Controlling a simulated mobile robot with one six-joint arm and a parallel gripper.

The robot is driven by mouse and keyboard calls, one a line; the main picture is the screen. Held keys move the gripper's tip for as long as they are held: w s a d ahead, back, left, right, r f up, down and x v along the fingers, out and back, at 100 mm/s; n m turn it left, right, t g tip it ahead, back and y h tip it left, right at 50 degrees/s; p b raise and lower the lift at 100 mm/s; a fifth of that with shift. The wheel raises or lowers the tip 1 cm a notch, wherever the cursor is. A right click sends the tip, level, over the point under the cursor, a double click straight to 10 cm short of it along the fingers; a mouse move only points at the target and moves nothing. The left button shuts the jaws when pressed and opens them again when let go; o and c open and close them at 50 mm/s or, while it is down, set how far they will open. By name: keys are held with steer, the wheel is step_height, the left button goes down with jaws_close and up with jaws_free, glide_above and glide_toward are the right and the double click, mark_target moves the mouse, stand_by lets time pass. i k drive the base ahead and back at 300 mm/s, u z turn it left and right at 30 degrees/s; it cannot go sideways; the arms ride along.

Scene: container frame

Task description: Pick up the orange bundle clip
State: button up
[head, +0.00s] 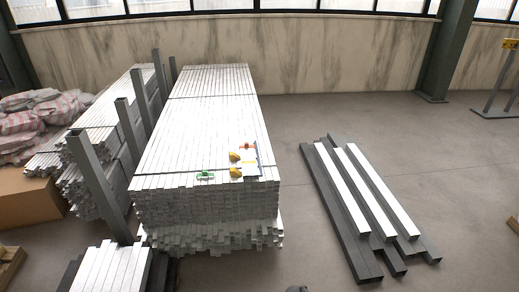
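The orange bundle clip (247,146) is a small orange-red piece lying on top of the large bundle of white bars (205,110), near its front right corner. Two yellow pieces (235,156) lie just in front of it and slightly left. A green clip-like piece (205,175) lies further forward and left. A thin bluish strip (258,160) lies just right of the orange clip, along the bundle's right edge. My gripper is not clearly seen; only a small dark rounded part shows at the bottom edge, and I cannot tell what it is.
Grey upright posts (97,180) stand along the bundle's left side. Narrower bar stacks (85,190) and a cardboard box (27,197) are further left. Dark and white beams (335,200) lie on the floor at right. Floor between bundle and beams is clear.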

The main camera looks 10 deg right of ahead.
mark_target(247, 145)
steer(key=u, duration=0.15)
steer(key=i, duration=0.9)
steer(key=z, duration=0.05)
